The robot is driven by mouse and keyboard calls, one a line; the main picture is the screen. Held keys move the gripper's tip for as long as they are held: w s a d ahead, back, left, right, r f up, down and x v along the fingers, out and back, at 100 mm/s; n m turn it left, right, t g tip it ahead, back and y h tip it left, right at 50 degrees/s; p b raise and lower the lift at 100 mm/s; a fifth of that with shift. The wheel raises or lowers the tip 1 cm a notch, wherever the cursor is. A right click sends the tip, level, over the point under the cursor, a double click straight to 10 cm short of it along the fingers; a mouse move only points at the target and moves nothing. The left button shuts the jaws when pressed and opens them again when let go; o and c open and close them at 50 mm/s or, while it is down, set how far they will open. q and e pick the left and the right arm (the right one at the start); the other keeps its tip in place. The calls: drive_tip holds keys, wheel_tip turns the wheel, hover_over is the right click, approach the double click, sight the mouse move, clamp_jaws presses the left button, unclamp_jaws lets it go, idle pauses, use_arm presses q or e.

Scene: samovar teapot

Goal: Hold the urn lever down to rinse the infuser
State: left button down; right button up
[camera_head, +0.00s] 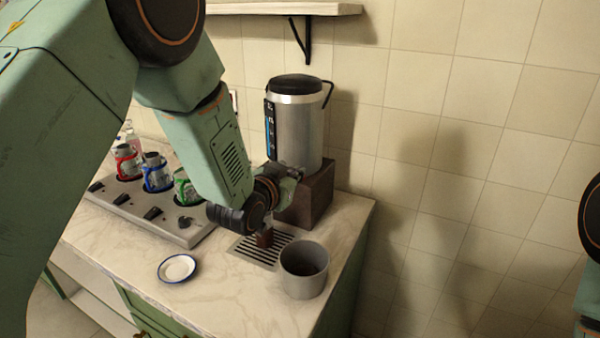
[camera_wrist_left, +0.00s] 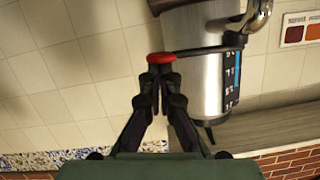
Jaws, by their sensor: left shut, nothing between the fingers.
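The silver urn (camera_head: 297,135) with a black lid stands on a dark block at the back of the counter. In the left wrist view, the urn (camera_wrist_left: 205,75) shows a dark lever with a red knob (camera_wrist_left: 162,58). My left gripper (camera_wrist_left: 160,80) is shut and empty, its fingertips right at the red knob; I cannot tell whether they touch. In the head view my left gripper (camera_head: 292,178) is at the urn's lower front and hides the lever and tap. A small brown object (camera_head: 265,238), possibly the infuser, stands on the drip grate (camera_head: 248,250), partly covered by my wrist.
A grey pot (camera_head: 303,272) stands at the counter's front right. A white blue-rimmed saucer (camera_head: 177,268) lies left of it. A grey tray (camera_head: 190,235) holds several glasses in coloured holders. A shelf (camera_head: 290,8) is above the urn.

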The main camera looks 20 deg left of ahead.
use_arm(q)
wheel_tip(320, 180, down, 2)
drive_tip(key=shift+d+f+m+y+b, duration=0.15)
drive_tip(key=shift+m+y+b, duration=0.25)
drive_tip(key=shift+m+b, duration=0.55)
drive_tip(key=shift+f, duration=0.1)
idle(0.5)
idle(0.7)
